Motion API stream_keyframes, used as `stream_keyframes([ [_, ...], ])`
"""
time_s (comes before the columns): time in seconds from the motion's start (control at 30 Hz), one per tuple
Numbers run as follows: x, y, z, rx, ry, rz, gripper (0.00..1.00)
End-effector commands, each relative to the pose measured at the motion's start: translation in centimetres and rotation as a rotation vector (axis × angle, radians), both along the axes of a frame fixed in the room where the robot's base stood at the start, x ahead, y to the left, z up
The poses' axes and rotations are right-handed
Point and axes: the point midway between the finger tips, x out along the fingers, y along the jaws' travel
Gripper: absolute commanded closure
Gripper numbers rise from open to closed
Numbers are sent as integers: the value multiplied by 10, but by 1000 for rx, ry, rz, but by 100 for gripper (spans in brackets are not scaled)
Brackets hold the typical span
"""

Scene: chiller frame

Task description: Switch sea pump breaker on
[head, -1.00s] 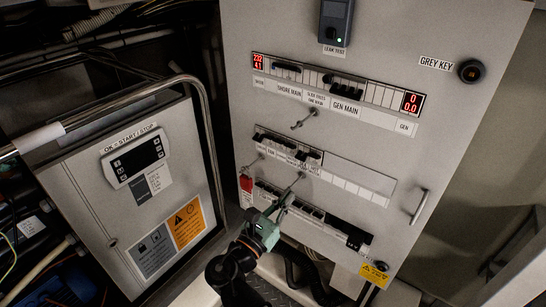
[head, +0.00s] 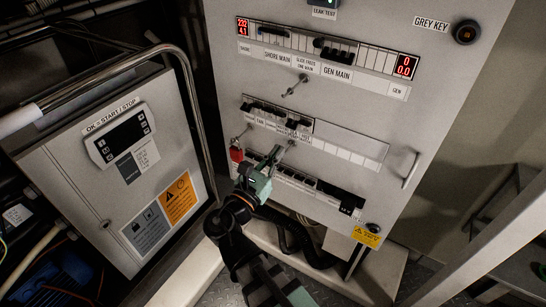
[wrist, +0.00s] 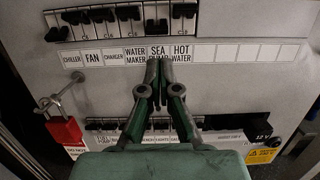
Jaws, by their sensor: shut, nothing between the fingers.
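The middle breaker row (head: 278,116) is on the grey panel, with a label strip below it. In the wrist view the SEA label (wrist: 157,51) stands between WATER MAKER and HOT WATER. The word under SEA is partly hidden by my fingertips. In the head view my gripper (head: 273,156) is in front of the panel, just below the middle row.
Other black levers (wrist: 103,15) sit along the same row. A red padlock (wrist: 65,131) hangs on a latch at left. A lower breaker row (head: 312,184) lies beneath my gripper. A metal handle (head: 411,170) is at right, and a bent rail (head: 177,62) at left.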

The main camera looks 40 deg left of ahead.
Motion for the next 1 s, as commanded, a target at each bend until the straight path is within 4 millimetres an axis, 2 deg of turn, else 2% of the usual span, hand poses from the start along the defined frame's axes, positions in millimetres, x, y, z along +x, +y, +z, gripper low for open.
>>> stream_keyframes([
  [0.2, 38, 5, 8, 1, -1, -3, 100],
  [0.4, 58, 8, 12, 1, -1, 0, 100],
  [0.6, 65, 8, 13, 0, 0, 1, 100],
  [1.0, 63, 10, 14, -1, 5, 5, 100],
])
